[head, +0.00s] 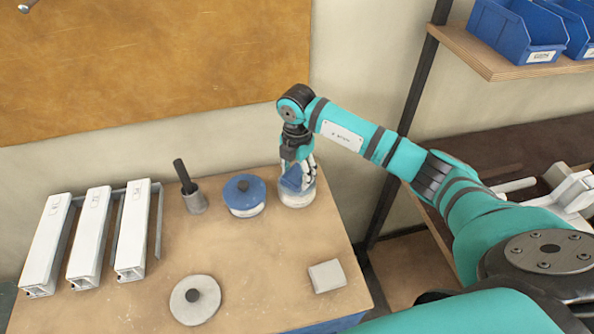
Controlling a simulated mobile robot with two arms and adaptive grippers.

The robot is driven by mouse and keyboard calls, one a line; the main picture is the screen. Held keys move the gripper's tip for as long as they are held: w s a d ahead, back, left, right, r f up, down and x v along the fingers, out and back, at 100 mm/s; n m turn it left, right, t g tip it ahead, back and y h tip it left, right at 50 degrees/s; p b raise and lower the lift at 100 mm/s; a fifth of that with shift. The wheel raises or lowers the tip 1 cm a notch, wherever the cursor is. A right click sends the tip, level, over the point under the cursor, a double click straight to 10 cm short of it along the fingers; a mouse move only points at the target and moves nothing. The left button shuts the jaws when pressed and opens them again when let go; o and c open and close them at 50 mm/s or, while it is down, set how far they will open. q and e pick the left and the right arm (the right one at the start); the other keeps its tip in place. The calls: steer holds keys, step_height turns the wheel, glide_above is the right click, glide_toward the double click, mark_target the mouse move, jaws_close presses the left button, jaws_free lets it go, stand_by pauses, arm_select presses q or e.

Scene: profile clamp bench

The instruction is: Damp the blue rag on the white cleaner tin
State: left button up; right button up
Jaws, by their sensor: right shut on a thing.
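The white cleaner tin (297,199) stands at the back right of the bench (255,265). My right gripper (298,182) points down over it and is shut on the blue rag (291,179). The rag is at the tin's top; whether it presses on the tin or hangs just above it I cannot tell. The fingers and rag hide most of the tin's top. My left gripper is not in view.
A blue-lidded tin (244,196) stands just left of the white tin. Left of it are a dark-handled tool in a grey cup (195,203) and three white profiles (90,235). A knobbed disc (195,300) and a grey block (327,276) lie in front.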

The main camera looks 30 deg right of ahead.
steer(key=shift+s+f+b, duration=0.1)
steer(key=shift+f+b, duration=0.25)
steer(key=shift+f, duration=0.25)
stand_by(1.7)
steer(key=shift+r+p, duration=2.55)
steer(key=shift+r, duration=1)
